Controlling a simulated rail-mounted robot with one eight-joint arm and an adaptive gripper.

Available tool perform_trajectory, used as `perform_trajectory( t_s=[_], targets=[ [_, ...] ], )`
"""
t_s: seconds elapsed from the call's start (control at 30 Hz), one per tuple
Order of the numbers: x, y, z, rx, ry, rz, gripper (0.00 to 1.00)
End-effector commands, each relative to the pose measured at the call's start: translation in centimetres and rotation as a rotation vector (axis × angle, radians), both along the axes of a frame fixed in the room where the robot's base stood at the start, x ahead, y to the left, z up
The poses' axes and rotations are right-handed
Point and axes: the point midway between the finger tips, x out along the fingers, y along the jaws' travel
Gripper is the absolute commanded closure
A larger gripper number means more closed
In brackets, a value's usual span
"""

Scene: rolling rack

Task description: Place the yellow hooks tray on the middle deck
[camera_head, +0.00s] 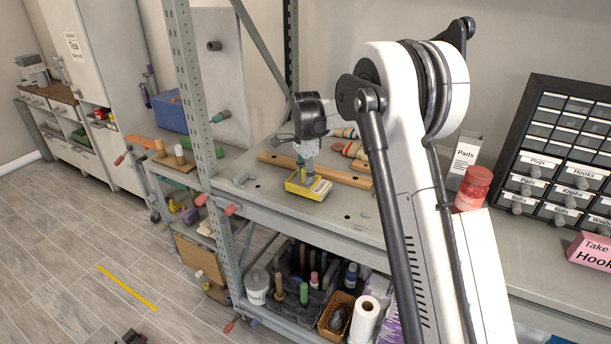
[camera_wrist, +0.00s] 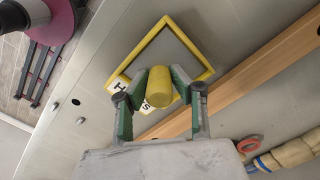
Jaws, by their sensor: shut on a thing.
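The yellow hooks tray (camera_head: 312,190) is at the worktop, left of the white arm, in the head view. In the wrist view its yellow rim (camera_wrist: 207,76) frames a grey inside, with a partly covered label reading "H" and "s". My gripper (camera_head: 306,172) is above the tray, pointing down. In the wrist view my gripper (camera_wrist: 160,95) is shut on the tray's yellow round handle (camera_wrist: 159,84). Whether the tray touches the worktop cannot be told. The rolling rack (camera_head: 180,206) stands left of the bench, with things on several levels; its middle deck is partly hidden by the bench post.
A wooden strip (camera_head: 325,170) lies behind the tray. A grey metal post (camera_head: 200,110) stands between bench and rack. A drawer cabinet (camera_head: 560,150), a red jar (camera_head: 473,188) and a pink sign (camera_head: 592,249) are to the right. Floor is open at left.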

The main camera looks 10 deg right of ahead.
Motion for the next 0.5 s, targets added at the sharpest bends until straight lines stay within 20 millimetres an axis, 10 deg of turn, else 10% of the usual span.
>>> perform_trajectory(
  t_s=[0.4, 0.43, 0.5],
  targets=[
    [-0.02, 0.02, -0.75, 0.000, 0.000, 0.000, 1.00],
    [-0.01, 0.02, -0.65, 0.000, 0.000, 0.000, 0.75],
    [-0.01, 0.02, -0.60, 0.000, 0.000, 0.000, 0.66]
  ],
)
